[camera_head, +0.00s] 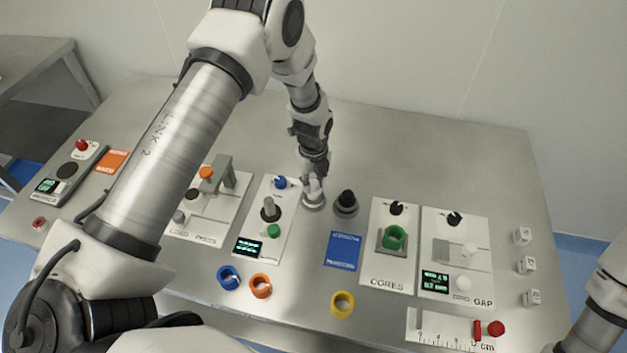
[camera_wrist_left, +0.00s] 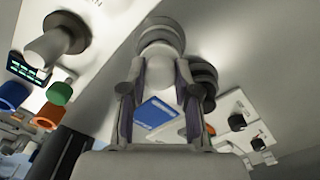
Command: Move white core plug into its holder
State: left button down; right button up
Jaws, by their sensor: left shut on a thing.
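The white core plug (camera_head: 314,186) is between the fingertips of my left gripper (camera_head: 315,176), which is shut on it from above. Below it is a round grey holder (camera_head: 313,204) on the table, just right of the panel with the blue knob. In the left wrist view the plug (camera_wrist_left: 160,72) lies between the two fingers of the gripper (camera_wrist_left: 160,88), with a wide round end beyond the tips. I cannot tell whether the plug is seated in the holder or just above it. My right gripper is not in view.
A black plug in a round holder (camera_head: 346,203) stands close on the right. The panel with a grey post (camera_head: 269,209) is close on the left. The CORES panel (camera_head: 388,278) with a green ring is further right. Blue, orange and yellow rings (camera_head: 343,303) lie in front. The table behind is clear.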

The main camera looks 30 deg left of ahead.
pick_arm(q)
jog(key=shift+f+b, duration=0.65)
jog(key=shift+f, duration=0.3)
jog(key=c, duration=0.8)
grip_release()
jog(key=shift+o, duration=0.2)
jog(key=shift+r, duration=0.15)
notch_tip(320, 180, up, 12)
